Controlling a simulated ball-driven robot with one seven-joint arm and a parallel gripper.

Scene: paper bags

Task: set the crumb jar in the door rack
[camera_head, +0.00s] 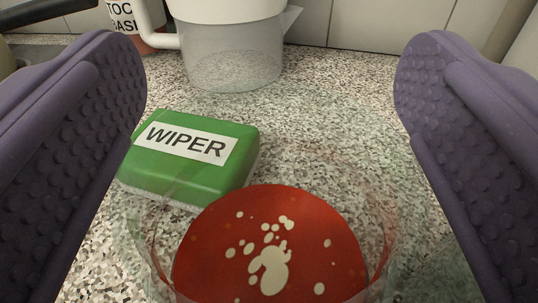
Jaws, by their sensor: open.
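A clear round vessel (388,215) stands at the bottom of the view, with a red round surface (215,255) in it, dotted with pale spots. It may be the crumb jar, but no label on it shows. Its lower part is cut off by the frame. My gripper (270,95) is open and empty, with one purple studded finger at each side of the view. The vessel lies between and below the fingers, and I cannot tell whether they touch it. No door rack shows.
A green block labelled WIPER (215,172) lies at the left, close to the vessel. A clear jug (232,62) with a white rim stands behind, beside a partly hidden labelled red container (152,40). Speckled counter (340,90) is bare at the right, before a tiled wall (365,25).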

